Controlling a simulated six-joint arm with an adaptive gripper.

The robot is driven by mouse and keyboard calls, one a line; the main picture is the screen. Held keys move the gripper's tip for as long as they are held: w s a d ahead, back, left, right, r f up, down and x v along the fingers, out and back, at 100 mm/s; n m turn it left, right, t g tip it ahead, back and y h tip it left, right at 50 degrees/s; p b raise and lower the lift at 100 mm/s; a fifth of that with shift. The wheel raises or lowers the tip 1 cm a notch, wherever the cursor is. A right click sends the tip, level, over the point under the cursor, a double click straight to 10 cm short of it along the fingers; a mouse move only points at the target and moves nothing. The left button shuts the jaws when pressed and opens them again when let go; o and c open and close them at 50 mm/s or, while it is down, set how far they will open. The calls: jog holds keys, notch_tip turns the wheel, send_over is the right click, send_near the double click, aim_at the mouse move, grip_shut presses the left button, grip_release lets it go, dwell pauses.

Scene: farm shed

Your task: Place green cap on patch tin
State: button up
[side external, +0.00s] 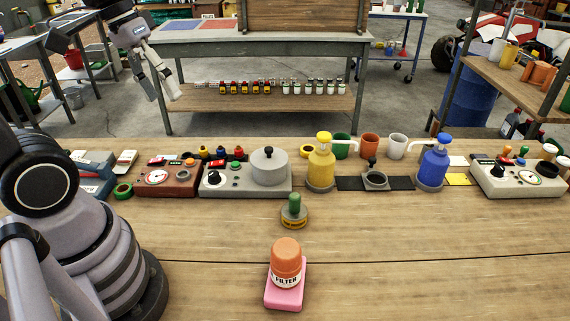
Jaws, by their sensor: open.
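A small round tin (293,222) with a yellow and dark label stands near the middle of the bench; I take it for the patch tin. A green cap (294,201), shaped like a short upright knob, sits on top of it, seemingly on a grey-green disc. Whether it is seated fully cannot be told. My gripper (162,92) is open and empty at the upper left, raised well away from the tin.
In front of the tin, an orange-capped FILTER jar (286,263) stands on a pink block (284,295). Behind it are a grey pot (269,166), a yellow pump bottle (321,163), a blue pump bottle (433,164) and gauge boxes. The bench right of the tin is clear.

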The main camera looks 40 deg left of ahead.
jog(key=s+r+m+t, duration=0.1)
jog(key=s+a+r+t+y, duration=0.1)
jog(key=s+a+r+m+t+y, duration=0.1)
jog(key=s, duration=0.1)
jog(key=shift+a+r+m, duration=0.15)
jog(key=shift+a+m, duration=0.1)
jog(key=shift+m, duration=0.05)
dwell(1.0)
